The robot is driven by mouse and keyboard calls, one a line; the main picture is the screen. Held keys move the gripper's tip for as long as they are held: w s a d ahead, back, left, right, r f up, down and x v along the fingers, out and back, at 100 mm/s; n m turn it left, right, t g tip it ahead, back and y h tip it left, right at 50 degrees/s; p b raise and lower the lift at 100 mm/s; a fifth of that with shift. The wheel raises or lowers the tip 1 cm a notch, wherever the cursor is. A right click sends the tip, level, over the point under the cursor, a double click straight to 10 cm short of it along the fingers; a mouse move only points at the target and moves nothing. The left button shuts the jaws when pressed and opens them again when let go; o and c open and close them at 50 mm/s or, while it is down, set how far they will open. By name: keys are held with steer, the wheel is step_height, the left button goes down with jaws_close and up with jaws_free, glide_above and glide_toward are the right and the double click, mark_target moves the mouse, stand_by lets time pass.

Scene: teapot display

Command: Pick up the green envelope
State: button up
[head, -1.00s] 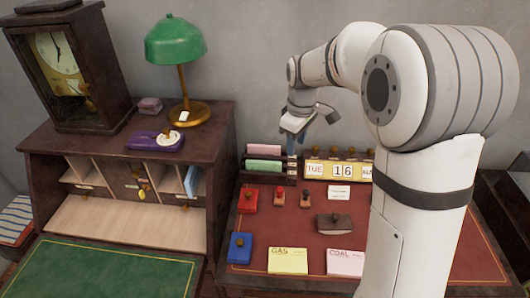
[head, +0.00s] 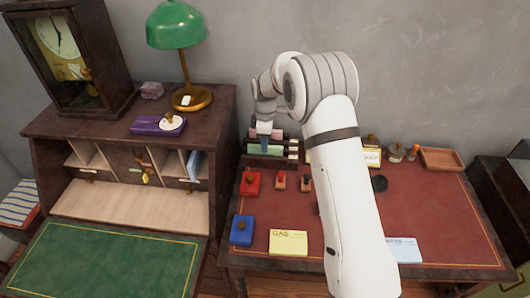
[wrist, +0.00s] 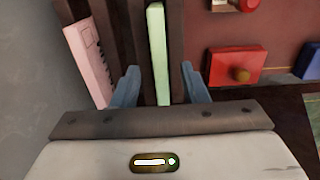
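The green envelope (wrist: 157,45) stands on edge in a dark letter rack (head: 257,161). It also shows in the head view as a pale green strip (head: 275,150), partly behind my fingers. A pink envelope (wrist: 88,62) stands in another slot, to the left in the wrist view. My gripper (wrist: 159,72) is open at the rack, its two blue fingers either side of the green envelope. A gap shows on each side in the wrist view. In the head view my gripper (head: 264,139) points down over the rack; its fingertips' depth is unclear.
On the red desk top are a red box (head: 250,184), a blue box (head: 241,230), small stamps and a yellow card (head: 288,243). The wooden cabinet with the green lamp (head: 176,28) stands left. My arm hides much of the calendar.

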steer(key=shift+f, duration=0.95)
jaws_close()
